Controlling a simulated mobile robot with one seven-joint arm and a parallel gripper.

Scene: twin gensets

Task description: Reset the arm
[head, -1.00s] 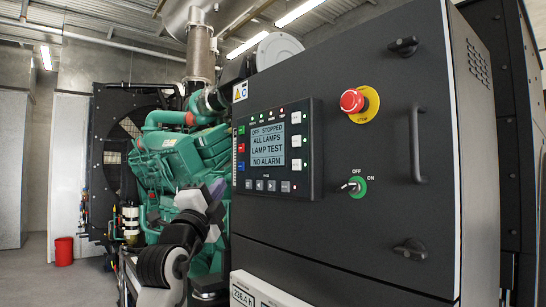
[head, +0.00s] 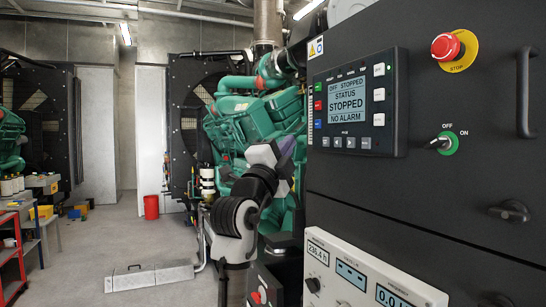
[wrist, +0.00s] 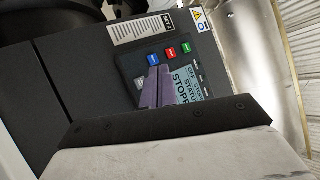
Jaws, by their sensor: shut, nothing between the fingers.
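My arm rises in front of the dark genset control cabinet (head: 420,200) in the head view. My gripper (head: 286,148), with purple fingers, is at its upper end, just left of the controller panel (head: 398,100), and is partly hidden by my wrist. In the wrist view the shut, empty fingers (wrist: 158,88) overlap the panel; I cannot tell the gap. The panel screen (head: 346,108) reads "OFF STOPPED, STATUS, STOPPED, NO ALARM". A red stop button (head: 446,47) and a key switch (head: 440,144) marked OFF and ON are on the door.
The green engine (head: 250,125) and radiator stand behind my arm. A white meter box (head: 330,265) juts out low under the cabinet. A red bin (head: 151,207), a grey floor box (head: 150,276) and a red shelf cart (head: 12,260) stand left. Open floor lies between them.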

